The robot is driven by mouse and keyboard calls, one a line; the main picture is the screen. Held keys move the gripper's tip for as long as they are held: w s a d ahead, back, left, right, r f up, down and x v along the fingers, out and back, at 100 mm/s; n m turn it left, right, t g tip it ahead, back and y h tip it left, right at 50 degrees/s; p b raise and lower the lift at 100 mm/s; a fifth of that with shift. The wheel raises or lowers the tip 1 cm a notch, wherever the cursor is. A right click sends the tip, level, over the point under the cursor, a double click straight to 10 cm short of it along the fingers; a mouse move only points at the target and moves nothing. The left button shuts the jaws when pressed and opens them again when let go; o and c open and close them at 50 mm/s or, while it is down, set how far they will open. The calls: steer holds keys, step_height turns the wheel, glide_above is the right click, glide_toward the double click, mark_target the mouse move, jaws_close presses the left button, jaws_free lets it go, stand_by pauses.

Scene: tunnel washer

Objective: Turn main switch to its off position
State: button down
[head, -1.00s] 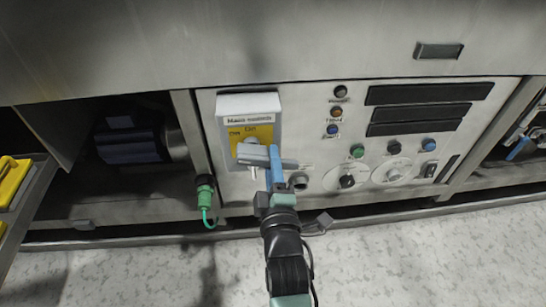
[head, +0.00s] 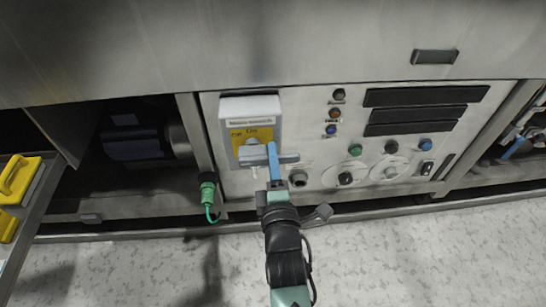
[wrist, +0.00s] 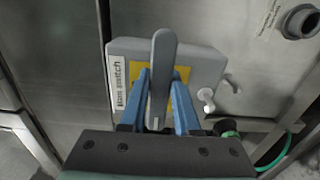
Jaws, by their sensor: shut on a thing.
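The fingers and handle hide part of the plate.
Right of the switch, the panel (head: 310,120) carries buttons, dials and dark displays. A green connector with a cable (head: 208,192) hangs at the panel's lower left. A yellow case (head: 18,178) lies at the far left. The floor (head: 400,255) in front is clear.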

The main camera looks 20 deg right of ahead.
steer(key=c, duration=0.6)
jaws_free()
steer(key=shift+c, duration=0.2)
steer(key=shift+s, duration=0.1)
steer(key=shift+s, duration=0.2)
steer(key=p+v, duration=0.2)
steer(key=v, duration=1)
steer(key=shift+s+a, duration=0.2)
steer(key=shift+r, duration=0.1)
